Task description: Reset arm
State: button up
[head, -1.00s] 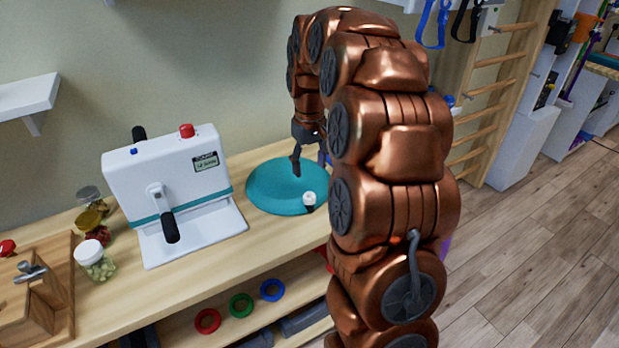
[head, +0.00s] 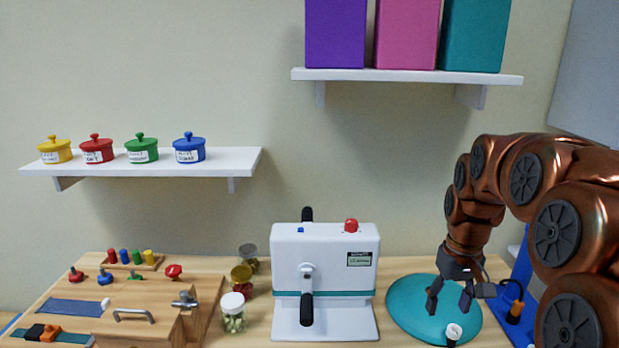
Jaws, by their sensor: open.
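My arm is copper-coloured and comes in from the right of the head view. My gripper (head: 449,301) points down over the teal round disc (head: 406,310) on the bench. Its dark fingers are apart with nothing between them. A small white-topped item (head: 453,332) stands on the front part of the disc, just below and in front of the fingers. I cannot tell how high the fingertips are above the disc.
A white machine with black handles (head: 325,262) stands left of the disc. Jars (head: 232,305) and a wooden latch board (head: 150,300) are further left. A blue stand (head: 520,290) is close on the right. Shelves with lidded pots (head: 140,160) and coloured boxes (head: 405,72) hang above.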

jog(key=s+a+p, duration=0.1)
jog(key=s+a, duration=0.3)
jog(key=s, duration=0.4)
jog(key=s+a+f+g, duration=0.1)
jog(key=s+a, duration=0.4)
jog(key=s, duration=0.4)
jog(key=s+a+p, duration=0.1)
jog(key=s+a, duration=0.3)
jog(key=s, duration=0.4)
jog(key=shift+s+a+f+n+p, duration=0.2)
jog(key=shift+s+f+n+p, duration=0.05)
jog(key=shift+n+p, duration=0.1)
